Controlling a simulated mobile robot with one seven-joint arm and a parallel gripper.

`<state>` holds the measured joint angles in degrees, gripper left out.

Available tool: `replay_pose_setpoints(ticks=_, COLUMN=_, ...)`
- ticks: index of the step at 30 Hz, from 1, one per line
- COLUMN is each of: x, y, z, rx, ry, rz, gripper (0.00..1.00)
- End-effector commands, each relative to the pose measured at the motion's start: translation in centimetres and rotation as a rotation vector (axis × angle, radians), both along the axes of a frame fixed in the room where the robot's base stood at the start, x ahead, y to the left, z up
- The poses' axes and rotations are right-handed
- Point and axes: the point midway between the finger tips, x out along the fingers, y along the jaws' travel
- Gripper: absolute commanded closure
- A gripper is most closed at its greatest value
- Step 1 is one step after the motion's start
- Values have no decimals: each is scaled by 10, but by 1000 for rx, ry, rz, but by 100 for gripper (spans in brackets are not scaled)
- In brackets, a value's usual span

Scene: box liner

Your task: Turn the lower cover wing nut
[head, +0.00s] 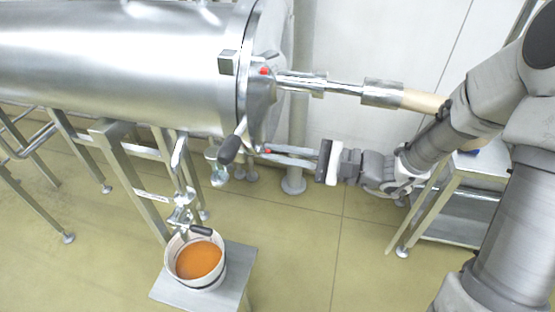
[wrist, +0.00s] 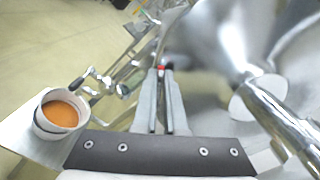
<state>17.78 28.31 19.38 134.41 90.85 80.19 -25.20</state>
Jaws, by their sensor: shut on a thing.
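The steel vessel (head: 120,65) lies horizontally, with its round end cover (head: 262,60) facing right. A red mark (head: 264,71) shows high on the cover and another red spot (head: 267,151) shows low, at my fingertips. My gripper (head: 270,155) reaches in from the right, its two long fingers nearly together at the lower cover fitting. In the wrist view my gripper (wrist: 162,72) is shut on the small red-marked part, which I take for the lower wing nut (wrist: 162,67). The fingers hide most of it. A dark-handled lever (head: 229,150) hangs just left of the fingertips.
A bucket of orange liquid (head: 198,262) stands on a low metal stand (head: 238,275) under a valve with a dark handle (head: 200,231). A horizontal shaft (head: 340,87) extends right from the cover above my gripper. A metal table (head: 455,195) stands at right.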

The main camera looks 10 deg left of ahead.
Motion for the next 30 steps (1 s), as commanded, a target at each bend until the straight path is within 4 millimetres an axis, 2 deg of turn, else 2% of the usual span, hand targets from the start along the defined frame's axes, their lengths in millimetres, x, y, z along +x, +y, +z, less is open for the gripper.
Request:
replay_pose_setpoints(ticks=1, x=0, y=0, z=-6, rx=-5, ry=-49, rz=-1, gripper=100)
replay_pose_setpoints(ticks=18, x=-5, y=0, z=-15, rx=-48, ry=-581, rz=1, gripper=100)
replay_pose_setpoints(ticks=30, x=-5, y=0, z=-16, rx=-67, ry=-837, rz=0, gripper=100)
